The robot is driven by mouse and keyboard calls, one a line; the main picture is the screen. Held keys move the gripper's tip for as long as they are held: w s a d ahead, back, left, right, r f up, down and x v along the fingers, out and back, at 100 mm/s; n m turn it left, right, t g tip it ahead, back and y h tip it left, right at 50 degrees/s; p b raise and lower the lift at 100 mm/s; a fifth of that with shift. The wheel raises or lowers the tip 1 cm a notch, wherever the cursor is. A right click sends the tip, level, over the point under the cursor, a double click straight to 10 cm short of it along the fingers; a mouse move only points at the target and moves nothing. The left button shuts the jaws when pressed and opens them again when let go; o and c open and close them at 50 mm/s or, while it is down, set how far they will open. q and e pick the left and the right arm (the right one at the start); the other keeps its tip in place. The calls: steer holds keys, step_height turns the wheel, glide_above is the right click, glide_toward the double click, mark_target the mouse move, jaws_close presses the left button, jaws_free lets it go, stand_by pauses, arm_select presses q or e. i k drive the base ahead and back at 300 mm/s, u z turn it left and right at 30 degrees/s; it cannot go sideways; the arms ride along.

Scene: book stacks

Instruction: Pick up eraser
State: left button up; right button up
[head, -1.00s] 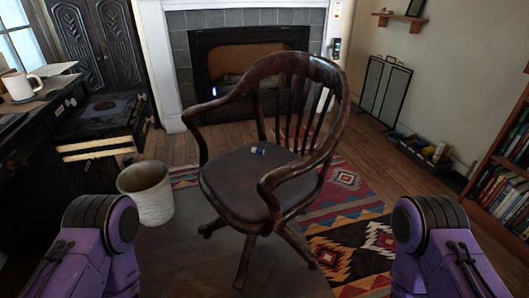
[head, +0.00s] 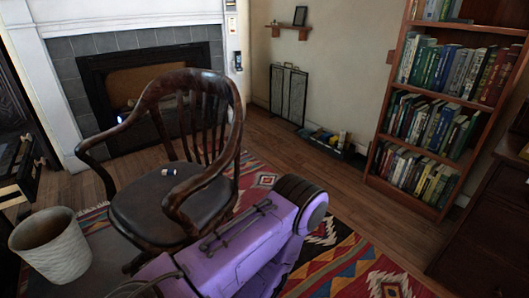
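A small blue-and-white eraser (head: 168,172) lies on the dark seat of a wooden armchair (head: 135,208), left of the middle in the head view. It rests near the middle of the seat, with the curved armrest just to its right. A purple arm link of mine reaches in from the bottom, in front of the chair's right side. Its gripper is out of sight, and so is my other gripper. Neither gripper is seen touching the eraser.
A white woven bin (head: 52,250) stands left of the chair. Behind are a fireplace (head: 60,28), a black screen (head: 288,97) and a low tray of items (head: 330,141). A bookcase (head: 412,204) and dark drawers (head: 488,225) stand right. Wooden floor (head: 290,158) is clear behind the patterned rug.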

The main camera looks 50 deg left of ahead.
mark_target(169, 171)
steer(key=z, duration=1.1)
steer(key=k, duration=0.7)
steer(key=u, duration=2.25)
steer(key=i, duration=0.2)
steer(key=u, duration=0.05)
